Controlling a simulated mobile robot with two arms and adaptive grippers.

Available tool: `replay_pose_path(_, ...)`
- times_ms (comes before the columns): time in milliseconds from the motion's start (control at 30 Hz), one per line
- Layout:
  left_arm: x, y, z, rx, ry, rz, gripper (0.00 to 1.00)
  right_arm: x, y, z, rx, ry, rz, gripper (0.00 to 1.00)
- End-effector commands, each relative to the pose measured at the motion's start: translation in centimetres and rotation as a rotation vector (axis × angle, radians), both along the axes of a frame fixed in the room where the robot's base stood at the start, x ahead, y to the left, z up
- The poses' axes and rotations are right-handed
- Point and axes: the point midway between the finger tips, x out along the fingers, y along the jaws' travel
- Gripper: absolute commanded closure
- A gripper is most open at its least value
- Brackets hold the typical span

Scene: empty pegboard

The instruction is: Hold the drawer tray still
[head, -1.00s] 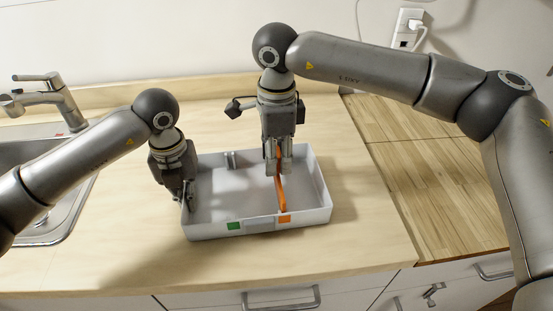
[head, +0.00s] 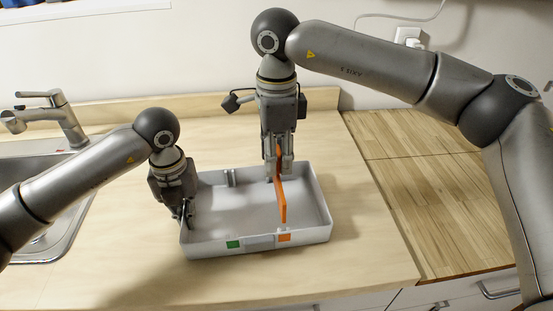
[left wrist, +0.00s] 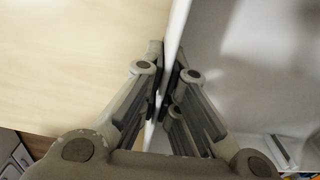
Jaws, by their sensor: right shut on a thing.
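My left gripper (head: 187,212) is at the tray's left wall. In the left wrist view my fingers (left wrist: 167,80) are closed from both sides on the thin white wall (left wrist: 176,30). My right gripper (head: 279,176) is above the tray, right of its middle, shut on an orange divider (head: 281,203). The divider stands upright, running front to back, in line with the orange mark. Whether its lower edge touches the tray floor is unclear.
A small grey piece (head: 231,177) is at the tray's back wall. A sink (head: 45,220) with a faucet (head: 50,118) lies to the left. A wood-plank worktop (head: 425,190) is to the right. The counter (head: 365,225) right of the tray is clear.

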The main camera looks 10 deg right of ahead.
Motion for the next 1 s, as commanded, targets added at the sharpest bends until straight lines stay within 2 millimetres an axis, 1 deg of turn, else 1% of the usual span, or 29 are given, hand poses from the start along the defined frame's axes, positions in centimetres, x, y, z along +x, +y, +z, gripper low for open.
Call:
replay_pose_path(133, -0.02, 0.03, -0.04, 0.001, 0.001, 0.0, 1.0, -0.01, -0.01, 0.46, -0.001, 0.0, 0.0, 1.0)
replay_pose_path(367, -0.02, 0.03, -0.04, 0.001, 0.001, 0.0, 1.0, -0.01, -0.01, 0.53, -0.001, 0.0, 0.0, 1.0)
replay_pose_path(600, 0.0, 0.0, 0.01, 0.0, 0.0, 0.0, 0.7, -0.01, 0.0, 0.52, -0.001, 0.0, 0.0, 1.0)
replay_pose_path(867, -0.02, 0.03, -0.04, 0.001, 0.001, 0.0, 0.7, -0.01, 0.0, 0.5, -0.001, 0.0, 0.0, 1.0)
replay_pose_path(1000, 0.06, 0.0, 0.62, 0.0, -0.002, 0.0, 0.7, -0.01, 0.0, 0.51, -0.001, 0.0, 0.0, 1.0)
